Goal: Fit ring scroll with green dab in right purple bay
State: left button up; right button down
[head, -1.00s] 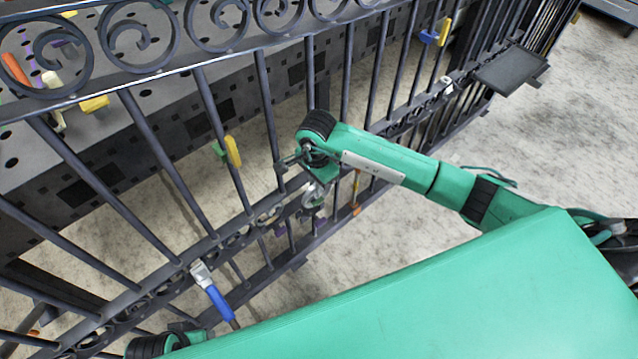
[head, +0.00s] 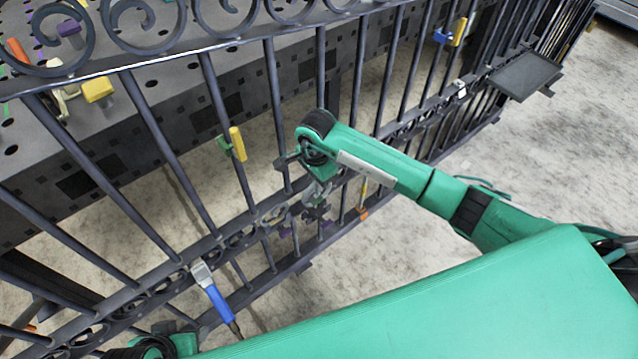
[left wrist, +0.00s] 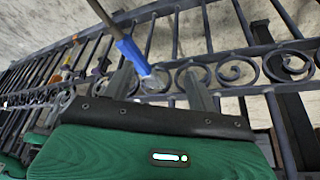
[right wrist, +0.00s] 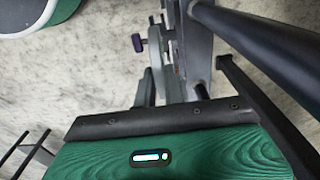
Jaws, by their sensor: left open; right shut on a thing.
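My right gripper (head: 318,190) is at the gate's lower scroll band in the head view. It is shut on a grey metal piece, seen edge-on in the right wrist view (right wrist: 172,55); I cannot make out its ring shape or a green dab. Two purple marks, a left one (head: 284,231) and a right one (head: 326,223), show below the right gripper, partly hidden. A purple knob (right wrist: 137,43) shows just left of the held piece in the right wrist view. My left gripper (left wrist: 163,85) is open and empty, facing the scroll band (left wrist: 228,70).
A blue-handled brush (head: 217,299) rests at the scroll band, close ahead of my left gripper. A green-yellow clamp (head: 235,145), a blue-yellow clamp (head: 452,34) and an orange-tipped item (head: 362,211) are on the gate. A dark tray (head: 525,75) sticks out at right.

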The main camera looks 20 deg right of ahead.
aim_at(316, 196)
jog(key=shift+w+f+b, duration=0.1)
jog(key=shift+f+b, duration=0.8)
jog(key=shift+f, duration=0.45)
pick_arm(q)
jog(key=shift+w+d+f+m+t+h+b, duration=0.15)
jog(key=shift+w+d+t+h, duration=0.3)
jog(key=shift+w+d+t, duration=0.45)
jog(key=shift+w+d+f+m+t+h+b, duration=0.1)
jog(key=shift+w+d+f+t+h+b, duration=0.3)
jog(key=shift+d, duration=0.85)
jog(key=shift+w+d+f+m+t+h, duration=0.1)
jog(key=shift+w+d+t+h, duration=0.35)
jog(key=shift+w+d+t, duration=0.45)
pick_arm(e)
jog(key=shift+f, duration=0.7)
pick_arm(q)
jog(key=shift+s+d, duration=0.15)
jog(key=shift+f, duration=0.15)
pick_arm(e)
jog(key=shift+a, duration=0.15)
pick_arm(q)
jog(key=shift+f+b, duration=1.25)
jog(key=shift+b, duration=0.2)
pick_arm(e)
jog(key=shift+f, duration=1.55)
jog(key=c, duration=1.4)
grip_release()
